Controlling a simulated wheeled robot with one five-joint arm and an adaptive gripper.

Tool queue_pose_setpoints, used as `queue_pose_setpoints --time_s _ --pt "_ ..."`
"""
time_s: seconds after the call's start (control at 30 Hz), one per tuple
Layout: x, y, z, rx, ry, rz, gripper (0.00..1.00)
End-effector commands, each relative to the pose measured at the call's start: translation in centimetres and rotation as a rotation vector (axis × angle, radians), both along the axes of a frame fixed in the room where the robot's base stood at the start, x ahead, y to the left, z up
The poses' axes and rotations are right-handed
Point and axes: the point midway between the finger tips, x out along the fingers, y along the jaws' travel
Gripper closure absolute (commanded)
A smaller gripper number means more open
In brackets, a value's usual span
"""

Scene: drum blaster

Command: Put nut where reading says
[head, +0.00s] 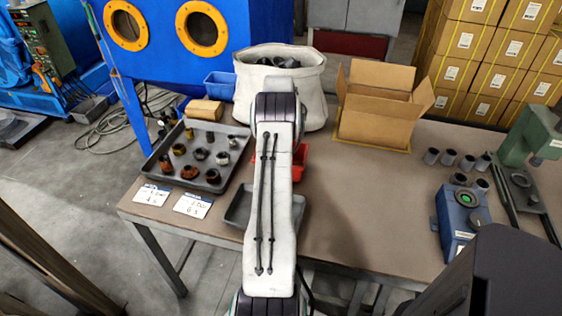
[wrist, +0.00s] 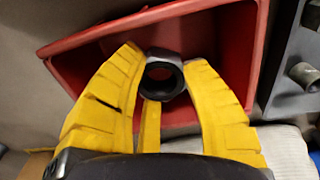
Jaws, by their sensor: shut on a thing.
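In the wrist view my gripper (wrist: 163,72) has its yellow fingers shut on a dark nut (wrist: 165,54) with a round hole. The nut is over the inside of a red bin (wrist: 215,50); whether it touches the bin's floor cannot be told. Two white label cards (head: 152,194) (head: 193,206) lie at the table's front left edge.
A grey tray (head: 215,130) with several nuts and fittings is left of my arm. A smaller grey tray (head: 238,208) lies partly under the arm. A white sack (head: 310,88), open carton (head: 375,120), blue bin (head: 219,85) and green press (head: 535,135) stand around. The table's middle right is clear.

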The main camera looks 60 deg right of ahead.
Motion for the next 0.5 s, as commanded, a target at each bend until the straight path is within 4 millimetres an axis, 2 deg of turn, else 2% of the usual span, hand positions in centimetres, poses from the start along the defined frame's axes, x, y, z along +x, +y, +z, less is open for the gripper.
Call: queue_pose_setpoints --time_s 0.17,0.4,0.5 --pt "0.0 0.1 -1.1 0.003 0.002 0.0 0.94" --pt "0.0 0.0 -3.7 0.002 0.001 0.0 0.94" --pt "0.0 0.0 -4.0 0.0 0.0 0.0 0.94"
